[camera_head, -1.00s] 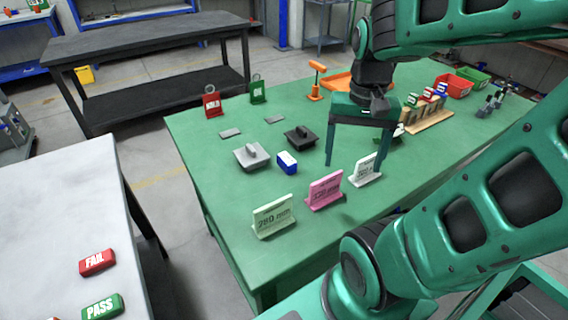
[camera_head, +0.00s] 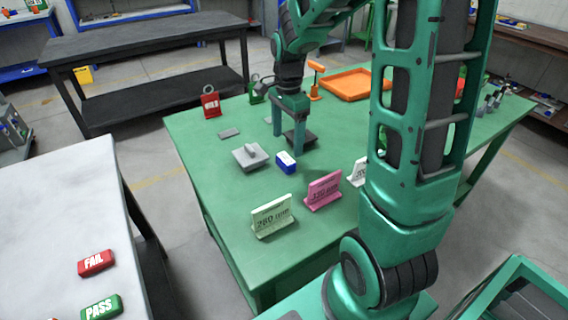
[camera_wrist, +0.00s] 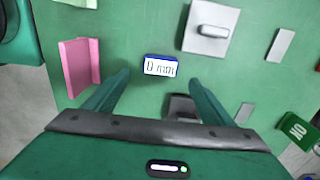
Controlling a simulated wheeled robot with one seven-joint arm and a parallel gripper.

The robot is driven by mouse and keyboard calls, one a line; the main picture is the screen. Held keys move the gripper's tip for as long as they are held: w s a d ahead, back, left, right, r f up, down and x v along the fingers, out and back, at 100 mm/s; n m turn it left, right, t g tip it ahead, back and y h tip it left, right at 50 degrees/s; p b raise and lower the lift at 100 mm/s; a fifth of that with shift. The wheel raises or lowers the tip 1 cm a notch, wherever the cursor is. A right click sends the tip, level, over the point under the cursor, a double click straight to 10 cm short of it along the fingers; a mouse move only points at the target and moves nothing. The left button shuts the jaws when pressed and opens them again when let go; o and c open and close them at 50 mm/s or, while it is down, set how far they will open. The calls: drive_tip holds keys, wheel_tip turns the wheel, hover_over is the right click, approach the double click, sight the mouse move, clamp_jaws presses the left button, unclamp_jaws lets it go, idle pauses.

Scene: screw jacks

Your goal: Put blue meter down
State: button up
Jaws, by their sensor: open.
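The blue meter (camera_head: 286,163) is a small blue block with a white display face. It sits on the green table between the grey handled block and the pink sign. In the wrist view the meter (camera_wrist: 160,66) reads "0 mm" and lies just past the gap between my fingertips. My gripper (camera_head: 288,149) points down behind the meter in the head view, with its fingers apart and nothing between them. The open fingers of my gripper (camera_wrist: 161,82) also show in the wrist view. Their exact height above the table is unclear.
A grey handled block (camera_head: 250,157) and a black one (camera_head: 303,138) flank my gripper. Pink (camera_head: 323,191), pale green (camera_head: 271,217) and partly hidden white (camera_head: 357,172) signs stand in front. A red tag (camera_head: 211,104) and an orange tray (camera_head: 357,85) are farther back.

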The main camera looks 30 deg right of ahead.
sight(287, 157)
drive_tip(key=shift+w+f, duration=0.1)
drive_tip(key=shift+f, duration=3.2)
drive_tip(key=shift+c, duration=0.4)
drive_tip(key=c, duration=1.3)
drive_tip(key=shift+r, duration=0.1)
